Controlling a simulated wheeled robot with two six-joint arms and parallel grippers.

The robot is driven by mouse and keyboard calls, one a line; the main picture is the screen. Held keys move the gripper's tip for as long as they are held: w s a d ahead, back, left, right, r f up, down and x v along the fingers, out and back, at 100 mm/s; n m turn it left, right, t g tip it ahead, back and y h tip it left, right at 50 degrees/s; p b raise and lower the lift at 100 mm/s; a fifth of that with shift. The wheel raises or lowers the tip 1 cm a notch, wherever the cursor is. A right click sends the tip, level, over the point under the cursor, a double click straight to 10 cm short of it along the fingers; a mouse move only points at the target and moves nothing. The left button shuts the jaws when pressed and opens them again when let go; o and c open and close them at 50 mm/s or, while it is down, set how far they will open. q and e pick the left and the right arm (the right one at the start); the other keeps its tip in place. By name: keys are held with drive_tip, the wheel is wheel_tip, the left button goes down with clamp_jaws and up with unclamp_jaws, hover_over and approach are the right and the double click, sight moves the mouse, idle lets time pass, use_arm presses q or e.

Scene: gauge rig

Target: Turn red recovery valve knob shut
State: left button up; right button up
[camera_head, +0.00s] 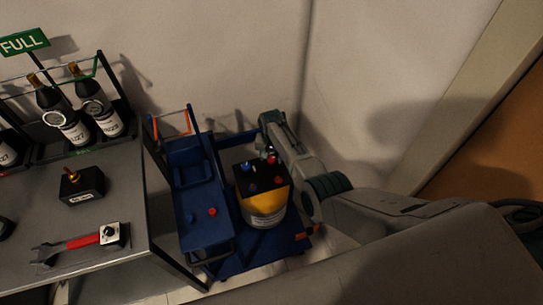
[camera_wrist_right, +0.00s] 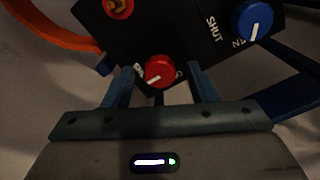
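The red knob (camera_wrist_right: 160,71) sits on a black panel (camera_wrist_right: 180,25) in the right wrist view. Its white pointer line slants toward the lower left, near a partly hidden label. My right gripper (camera_wrist_right: 161,80) is open, with one finger on each side of the knob and a visible gap on both sides. In the head view the right gripper (camera_head: 268,151) is at the far edge of the black-topped yellow unit (camera_head: 264,203), and the red knob (camera_head: 272,158) is partly hidden by it. My left gripper is not in view.
A blue knob (camera_wrist_right: 252,20) with SHUT lettering is right of the red one. An orange hoop (camera_wrist_right: 58,28) curves at the left. The unit stands on a blue cart (camera_head: 240,262). A grey table (camera_head: 130,205) holds a red-handled wrench (camera_head: 80,242) and bottles.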

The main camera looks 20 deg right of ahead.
sight(272, 158)
use_arm(q)
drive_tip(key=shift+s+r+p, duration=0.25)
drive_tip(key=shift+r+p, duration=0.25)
drive_tip(key=shift+p, duration=0.2)
use_arm(e)
wheel_tip(272, 158, up, 11)
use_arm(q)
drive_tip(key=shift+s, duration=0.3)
use_arm(e)
drive_tip(key=shift+f, duration=0.1)
